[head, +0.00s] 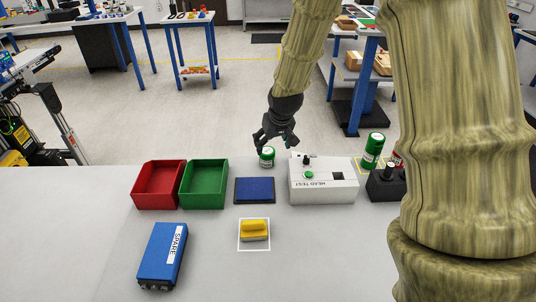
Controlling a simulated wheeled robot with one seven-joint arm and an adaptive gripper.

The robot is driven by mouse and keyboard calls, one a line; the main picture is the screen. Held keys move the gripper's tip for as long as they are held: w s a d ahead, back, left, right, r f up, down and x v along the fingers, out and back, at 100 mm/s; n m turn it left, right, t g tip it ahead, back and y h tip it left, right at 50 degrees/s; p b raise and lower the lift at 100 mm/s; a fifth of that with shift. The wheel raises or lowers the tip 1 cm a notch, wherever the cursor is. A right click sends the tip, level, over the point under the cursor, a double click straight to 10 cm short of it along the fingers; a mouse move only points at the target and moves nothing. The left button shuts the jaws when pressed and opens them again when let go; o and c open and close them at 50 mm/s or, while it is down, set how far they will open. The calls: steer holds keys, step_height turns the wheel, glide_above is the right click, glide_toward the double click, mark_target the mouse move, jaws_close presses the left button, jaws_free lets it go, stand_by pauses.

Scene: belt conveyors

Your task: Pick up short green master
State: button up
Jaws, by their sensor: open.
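The short green master (267,156) is a small green and white cylinder standing upright near the table's far edge, behind the blue pad. My gripper (268,141) is open just above it, with dark fingers pointing down. One finger seems to be to the left of the green cylinder's top. I cannot tell whether any finger touches it. A taller green cylinder (373,151) with a white band stands farther right, next to a partly hidden red one (397,159).
A red bin (158,205) and a green bin (203,205) stand left of the blue pad (254,190). A white head-test box (325,194) is right of it. A yellow block (255,227) and a blue SPARE box (160,262) lie in front. The front middle-right table is clear.

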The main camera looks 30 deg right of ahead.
mark_target(268, 152)
steer(key=w+f, duration=0.1)
steer(key=f, duration=0.1)
steer(key=w+f, duration=0.1)
steer(key=shift+w+a+f, duration=0.2)
steer(key=shift+w+f, duration=0.15)
steer(key=shift+w, duration=0.05)
steer(key=shift+d+f, duration=0.1)
steer(key=shift+f, duration=0.1)
steer(key=shift+s+r+p, duration=0.1)
steer(key=shift+s+p, duration=0.2)
steer(key=shift+p+x, duration=0.5)
steer(key=shift+x, duration=0.5)
steer(key=shift+w+d+f+p, duration=0.15)
steer(key=shift+w+f+p, duration=0.2)
steer(key=shift+f, duration=0.2)
steer(key=shift+x, duration=1.1)
steer(key=shift+s, duration=0.1)
